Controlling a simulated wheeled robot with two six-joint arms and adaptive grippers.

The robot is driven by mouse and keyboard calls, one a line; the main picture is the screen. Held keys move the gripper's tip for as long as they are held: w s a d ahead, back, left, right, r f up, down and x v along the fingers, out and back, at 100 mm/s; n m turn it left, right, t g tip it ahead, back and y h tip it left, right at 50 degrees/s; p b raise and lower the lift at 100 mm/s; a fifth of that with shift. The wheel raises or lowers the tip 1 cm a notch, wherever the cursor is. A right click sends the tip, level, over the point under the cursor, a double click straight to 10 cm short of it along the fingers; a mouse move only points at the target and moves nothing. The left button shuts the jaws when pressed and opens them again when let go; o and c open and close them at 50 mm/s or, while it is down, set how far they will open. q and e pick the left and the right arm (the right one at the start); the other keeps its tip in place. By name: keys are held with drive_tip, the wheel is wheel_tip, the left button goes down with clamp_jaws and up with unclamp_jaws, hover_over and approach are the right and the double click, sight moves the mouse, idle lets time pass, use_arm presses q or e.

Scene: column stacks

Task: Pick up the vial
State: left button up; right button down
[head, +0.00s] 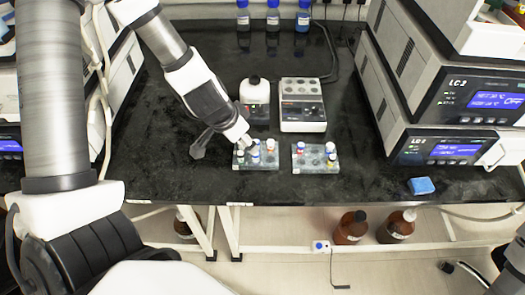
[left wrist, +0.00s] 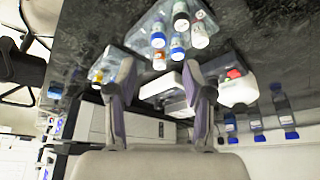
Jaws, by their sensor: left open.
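The left vial rack (head: 245,166) stands near the front of the black bench and holds several capped vials, one with a blue cap (head: 255,152). My left gripper (head: 222,146) is open at this rack's left end, one dark finger left of it and the other hidden among the vials. In the left wrist view, the open left gripper (left wrist: 158,72) has nothing between its pads. Capped vials (left wrist: 177,46) stand in a clear rack just beyond it. My right gripper is unclear; only dark and white arm parts show at the lower right edge.
A second vial rack (head: 315,167) stands to the right. LC units (head: 440,147) stack at the right, with a blue sponge (head: 421,186) in front. Blue-capped bottles (head: 273,17) line the back.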

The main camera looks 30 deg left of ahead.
sight(256, 158)
use_arm(q)
drive_tip(key=b+x, duration=0.3)
drive_tip(key=x, duration=0.1)
drive_tip(key=b+x, duration=0.3)
drive_tip(key=b, duration=0.1)
drive_tip(key=shift+s+d+f, duration=0.1)
drive_tip(key=shift+f, duration=0.35)
drive_tip(key=shift+r, duration=0.1)
drive_tip(key=c, duration=0.9)
